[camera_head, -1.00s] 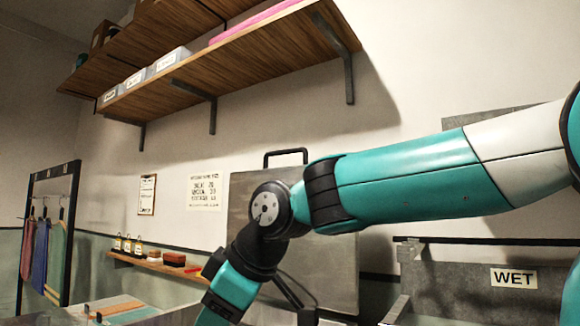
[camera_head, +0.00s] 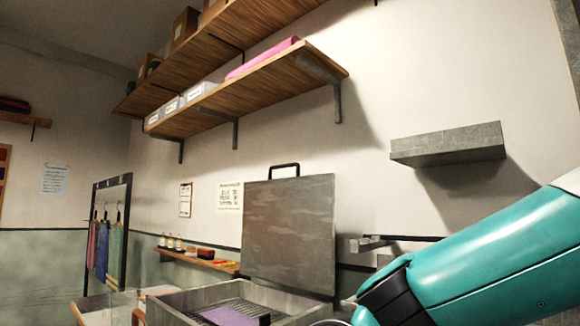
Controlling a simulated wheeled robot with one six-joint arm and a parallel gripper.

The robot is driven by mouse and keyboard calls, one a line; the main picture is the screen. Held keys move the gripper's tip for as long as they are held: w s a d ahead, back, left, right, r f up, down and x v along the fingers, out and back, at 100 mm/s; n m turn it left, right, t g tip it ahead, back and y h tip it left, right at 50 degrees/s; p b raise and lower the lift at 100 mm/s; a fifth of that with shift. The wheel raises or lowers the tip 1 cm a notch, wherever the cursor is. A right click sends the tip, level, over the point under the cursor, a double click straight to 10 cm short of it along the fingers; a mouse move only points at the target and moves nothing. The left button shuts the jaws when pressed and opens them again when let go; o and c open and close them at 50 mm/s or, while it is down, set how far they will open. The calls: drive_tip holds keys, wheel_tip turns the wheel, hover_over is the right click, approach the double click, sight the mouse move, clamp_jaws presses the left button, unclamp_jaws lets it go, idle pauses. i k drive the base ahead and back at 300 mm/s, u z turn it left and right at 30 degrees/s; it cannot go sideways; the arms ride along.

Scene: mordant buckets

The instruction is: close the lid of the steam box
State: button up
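The steam box (camera_head: 178,302) is a grey metal box at the bottom of the view, cut off by the lower edge. Its lid (camera_head: 289,232) stands upright at the back, open, with a black handle (camera_head: 285,166) on its top edge. A dark rack and a purple thing (camera_head: 232,314) show inside the box. My teal arm reaches in from the lower right, and its black joint is just right of the box. My gripper is out of the picture, so its state does not show.
A grey block-like shelf (camera_head: 448,145) juts from the wall at the right. Long wooden shelves (camera_head: 262,84) hang above the lid. A small ledge (camera_head: 196,259) with bottles is behind the box, left of the lid. A dark rack (camera_head: 126,230) with hanging cloths stands at the left.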

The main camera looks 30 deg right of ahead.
sight(288, 234)
drive_tip(key=u, duration=0.2)
drive_tip(key=i, duration=1.2)
drive_tip(key=u, duration=0.1)
